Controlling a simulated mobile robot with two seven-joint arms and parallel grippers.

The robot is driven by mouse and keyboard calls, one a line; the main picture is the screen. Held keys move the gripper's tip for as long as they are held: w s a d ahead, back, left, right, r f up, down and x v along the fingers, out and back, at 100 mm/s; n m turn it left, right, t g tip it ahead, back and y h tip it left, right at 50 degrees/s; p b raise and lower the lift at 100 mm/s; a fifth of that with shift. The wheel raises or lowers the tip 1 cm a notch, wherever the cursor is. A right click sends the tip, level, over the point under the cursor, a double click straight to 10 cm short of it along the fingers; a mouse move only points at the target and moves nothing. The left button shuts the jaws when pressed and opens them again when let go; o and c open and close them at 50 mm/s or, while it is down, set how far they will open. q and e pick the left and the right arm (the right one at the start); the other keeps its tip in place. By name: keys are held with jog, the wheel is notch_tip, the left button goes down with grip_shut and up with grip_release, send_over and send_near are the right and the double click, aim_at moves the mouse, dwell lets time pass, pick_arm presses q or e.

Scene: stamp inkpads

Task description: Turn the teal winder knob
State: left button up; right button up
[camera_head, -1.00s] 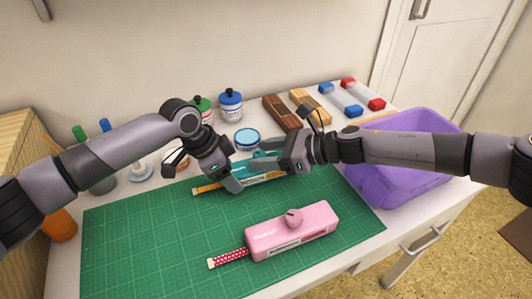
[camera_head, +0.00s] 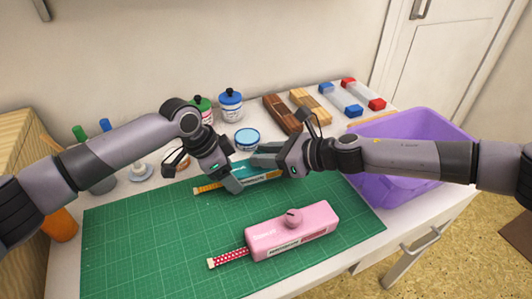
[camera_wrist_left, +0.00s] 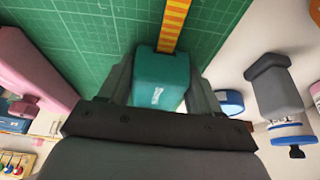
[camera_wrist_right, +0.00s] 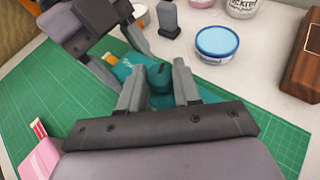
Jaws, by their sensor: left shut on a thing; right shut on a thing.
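The teal winder (camera_head: 262,177) lies at the back of the green mat, with a yellow-orange tape (camera_head: 207,188) coming out of its left end. My left gripper (camera_wrist_left: 160,80) is shut on the winder's body near the tape end, one finger on each side. The teal knob (camera_wrist_right: 160,78) stands on top of the winder. My right gripper (camera_wrist_right: 157,75) is shut on the knob from above, with a finger on each side. In the head view my right gripper (camera_head: 268,158) hides the knob.
A pink winder (camera_head: 295,232) with a knob and a red dotted tape lies at the front of the green mat (camera_head: 150,240). A light-blue round inkpad (camera_head: 247,138) sits behind the teal winder. A purple bin (camera_head: 405,190) stands at the right. The mat's front left is clear.

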jog(key=m+t+h, duration=0.1)
jog(key=m, duration=0.1)
jog(key=m+t+h, duration=0.2)
jog(key=a+m+t+h, duration=0.1)
jog(key=m+t+h, duration=0.1)
jog(key=shift+s+m, duration=0.3)
jog(key=shift+s, duration=0.1)
jog(key=m+t+h, duration=0.1)
jog(key=m+h, duration=0.1)
jog(key=shift+a+m+t+h, duration=0.1)
jog(key=shift+m+t+h, duration=0.2)
jog(key=shift+t+h, duration=0.1)
jog(key=shift+a+m+t+h, duration=0.1)
jog(key=shift+m+t+h, duration=0.2)
jog(key=shift+m+h, duration=1.4)
jog(key=shift+h, duration=0.4)
jog(key=o, duration=1.1)
jog(key=shift+c, duration=0.2)
jog(key=v, duration=1.2)
